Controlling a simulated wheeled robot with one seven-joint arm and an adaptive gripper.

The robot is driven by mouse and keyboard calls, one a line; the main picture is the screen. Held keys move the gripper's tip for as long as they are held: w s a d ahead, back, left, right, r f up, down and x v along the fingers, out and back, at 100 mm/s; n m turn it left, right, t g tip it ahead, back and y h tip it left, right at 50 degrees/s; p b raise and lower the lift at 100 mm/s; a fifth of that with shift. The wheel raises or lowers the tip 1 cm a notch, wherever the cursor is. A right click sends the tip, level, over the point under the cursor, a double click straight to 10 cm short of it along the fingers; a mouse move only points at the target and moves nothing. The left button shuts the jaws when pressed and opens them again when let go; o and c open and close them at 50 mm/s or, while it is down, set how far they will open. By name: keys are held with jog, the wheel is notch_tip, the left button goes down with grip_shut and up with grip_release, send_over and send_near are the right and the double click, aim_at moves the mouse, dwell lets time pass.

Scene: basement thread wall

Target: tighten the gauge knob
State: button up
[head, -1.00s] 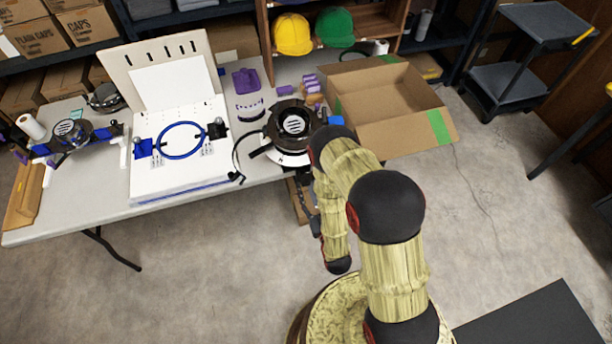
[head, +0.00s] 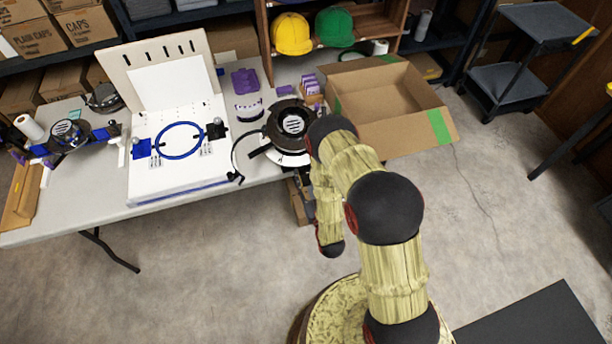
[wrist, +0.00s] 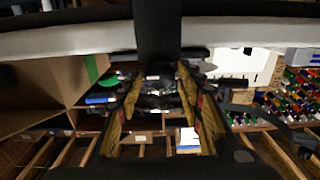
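The round black gauge (head: 293,122) with a striped white face and a white base stands at the table's right front edge. I cannot make out its knob for certain in either view. In the wrist view, a dark mechanism with small shiny parts (wrist: 158,88) shows between and beyond my fingers; I cannot tell which part of it is the knob. My gripper (wrist: 160,78) is open, with a yellowish finger on each side and a gap between them. In the head view my gripper is mostly hidden behind my arm, below the table edge near the gauge.
An open cardboard box (head: 385,100) stands right of the gauge. A white board with a blue hoop (head: 180,140) lies to its left, and a black strap (head: 238,160) curves between them. Thread spools (wrist: 285,105) show at the right in the wrist view.

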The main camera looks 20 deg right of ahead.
jog(key=c, duration=0.8)
jog(key=shift+o, duration=0.2)
jog(key=shift+m, duration=0.4)
jog(key=m+b, duration=0.1)
jog(key=m, duration=0.3)
jog(key=shift+d, duration=0.1)
jog(key=m, duration=0.4)
jog(key=shift+m+b, duration=0.3)
jog(key=shift+b, duration=0.1)
jog(key=m, duration=0.4)
jog(key=shift+d+f+b, duration=0.1)
jog(key=shift+f+b, duration=0.05)
jog(key=shift+b, duration=0.25)
jog(key=shift+m+b, duration=0.35)
jog(key=shift+m, duration=1.65)
